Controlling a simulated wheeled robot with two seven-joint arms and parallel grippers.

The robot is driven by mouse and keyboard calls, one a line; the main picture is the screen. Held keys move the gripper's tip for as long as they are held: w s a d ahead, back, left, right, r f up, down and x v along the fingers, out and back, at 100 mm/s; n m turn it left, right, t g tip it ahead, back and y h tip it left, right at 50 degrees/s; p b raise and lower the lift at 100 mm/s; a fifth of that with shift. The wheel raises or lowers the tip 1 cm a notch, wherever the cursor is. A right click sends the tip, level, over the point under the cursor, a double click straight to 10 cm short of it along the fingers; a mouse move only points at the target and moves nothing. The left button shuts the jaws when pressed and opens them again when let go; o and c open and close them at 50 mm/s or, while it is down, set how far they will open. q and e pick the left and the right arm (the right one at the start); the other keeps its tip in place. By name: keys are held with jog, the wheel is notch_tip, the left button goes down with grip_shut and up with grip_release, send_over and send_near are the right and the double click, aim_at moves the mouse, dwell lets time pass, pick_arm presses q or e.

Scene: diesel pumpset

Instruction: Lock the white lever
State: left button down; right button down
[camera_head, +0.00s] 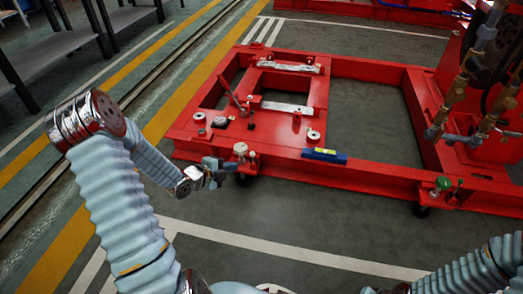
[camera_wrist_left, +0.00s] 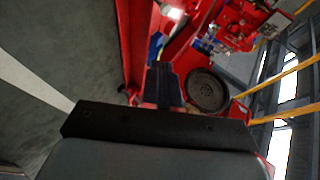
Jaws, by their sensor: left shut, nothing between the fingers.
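The white lever (camera_head: 240,149) has a pale rounded knob and stands on a small red bracket at the near left part of the red frame (camera_head: 290,165). My left gripper (camera_head: 222,170) is shut and empty, just left of the lever's bracket and close to it. Whether it touches the lever cannot be told. In the left wrist view, my left gripper's dark fingers (camera_wrist_left: 163,85) are together in front of red metal, and the lever cannot be made out there. My right arm comes in at the bottom right. Only a dark bit at the bottom edge may be its gripper.
A green-knobbed lever (camera_head: 443,183) stands on another bracket to the right. Pump piping (camera_head: 475,95) rises at the right. A dark shelf (camera_head: 60,40) stands at the upper left. The floor in front is clear.

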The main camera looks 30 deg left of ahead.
dwell(0.3)
pick_arm(q)
jog(key=b, duration=0.2)
send_near(253, 157)
jog(key=w+d, duration=0.2)
jog(key=d, duration=0.3)
jog(key=w+a, duration=0.1)
jog(key=w+a+f, duration=0.1)
jog(key=w, duration=0.1)
jog(key=shift+w+a+f, duration=0.25)
jog(key=shift+w+a, duration=0.05)
jog(key=shift+r, duration=0.1)
